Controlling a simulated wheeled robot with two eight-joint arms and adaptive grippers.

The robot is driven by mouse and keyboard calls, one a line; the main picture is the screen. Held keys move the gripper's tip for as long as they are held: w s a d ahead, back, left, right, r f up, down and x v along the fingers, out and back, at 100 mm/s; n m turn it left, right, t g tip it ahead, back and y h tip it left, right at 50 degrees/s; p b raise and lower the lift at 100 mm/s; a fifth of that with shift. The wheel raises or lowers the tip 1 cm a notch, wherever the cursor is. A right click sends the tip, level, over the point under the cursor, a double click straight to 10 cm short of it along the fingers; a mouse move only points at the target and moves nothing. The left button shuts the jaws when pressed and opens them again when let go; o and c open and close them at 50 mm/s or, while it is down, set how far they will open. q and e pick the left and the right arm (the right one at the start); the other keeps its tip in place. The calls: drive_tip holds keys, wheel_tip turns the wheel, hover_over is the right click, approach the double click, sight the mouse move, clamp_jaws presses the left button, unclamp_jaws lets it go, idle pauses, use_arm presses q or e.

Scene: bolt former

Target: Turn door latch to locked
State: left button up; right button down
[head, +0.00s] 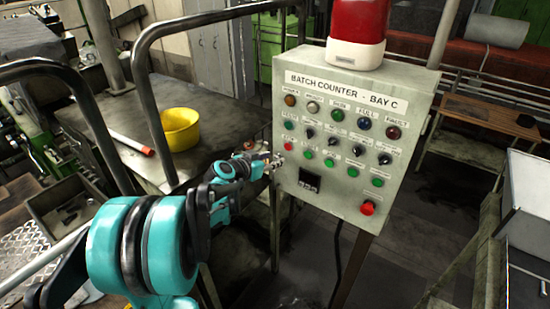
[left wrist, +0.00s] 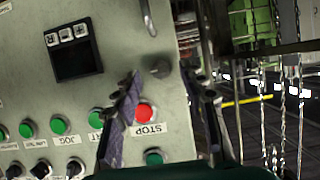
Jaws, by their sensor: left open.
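The pale grey cabinet labelled BATCH COUNTER - BAY C (head: 375,85) faces me in the head view. My left gripper (head: 272,162) is at its left edge, beside the red stop button (head: 288,146). In the left wrist view the gripper's open fingers (left wrist: 165,100) straddle the area of the red STOP button (left wrist: 145,112). A small grey knob (left wrist: 158,68), possibly the door latch, sits near the cabinet edge beyond the fingertips. I see no contact with it, and its setting is unclear. The gripper hides the knob in the head view. My right gripper is out of view.
A curved metal handle (left wrist: 149,18) and a black display (left wrist: 78,58) are on the cabinet face. A red emergency button (head: 367,208) is low on the right. A metal rail (head: 150,85) and a yellow bowl (head: 180,129) stand left of the cabinet.

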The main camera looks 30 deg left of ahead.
use_arm(q)
drive_tip(key=shift+w+d+f, duration=0.15)
drive_tip(key=shift+w+f, duration=0.05)
drive_tip(key=shift+w, duration=0.3)
drive_tip(key=shift+w+f, duration=0.1)
drive_tip(key=shift+w, duration=0.1)
clamp_jaws()
